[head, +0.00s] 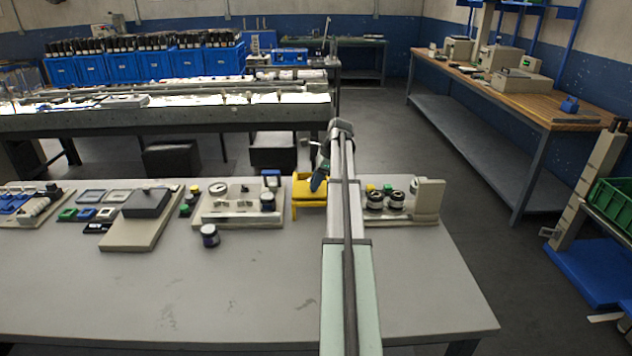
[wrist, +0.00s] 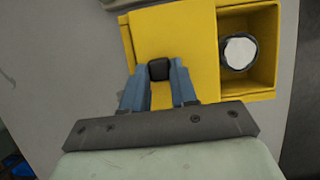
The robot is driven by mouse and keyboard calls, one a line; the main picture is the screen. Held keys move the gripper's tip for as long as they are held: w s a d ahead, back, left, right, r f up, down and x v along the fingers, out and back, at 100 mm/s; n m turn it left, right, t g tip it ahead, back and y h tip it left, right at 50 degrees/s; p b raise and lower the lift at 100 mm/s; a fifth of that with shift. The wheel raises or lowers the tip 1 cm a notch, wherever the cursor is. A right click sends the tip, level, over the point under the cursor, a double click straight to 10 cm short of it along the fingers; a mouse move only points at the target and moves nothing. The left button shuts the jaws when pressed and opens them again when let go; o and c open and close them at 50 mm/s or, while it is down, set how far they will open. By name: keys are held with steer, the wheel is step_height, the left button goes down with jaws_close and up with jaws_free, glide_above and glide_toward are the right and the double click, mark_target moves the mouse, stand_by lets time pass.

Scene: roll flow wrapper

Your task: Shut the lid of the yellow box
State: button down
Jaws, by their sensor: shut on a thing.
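The yellow box (head: 304,188) stands near the far edge of the grey table, partly hidden by my arm in the head view. In the wrist view, its flat yellow lid (wrist: 175,40) lies to the left and the box (wrist: 265,87) is uncovered on the right. A dark round thing with a pale top (wrist: 239,52) sits in the uncovered part. My gripper (wrist: 160,68) has its two blue fingers shut on the lid's black knob (wrist: 159,70). My gripper (head: 320,178) is small and partly hidden in the head view.
Left of the box stands a pale fixture (head: 240,217) with a gauge and small parts. A dark jar (head: 209,236) stands in front of that fixture. Right of my arm is another fixture (head: 428,200) with round dark parts. The front of the table (head: 190,310) is clear.

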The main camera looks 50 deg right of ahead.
stand_by(0.3)
steer(key=w+d, duration=0.7)
steer(key=c, duration=0.9)
jaws_free()
steer(key=shift+c, duration=0.2)
steer(key=shift+o, duration=0.3)
steer(key=shift+a, duration=0.1)
steer(key=v, duration=1.4)
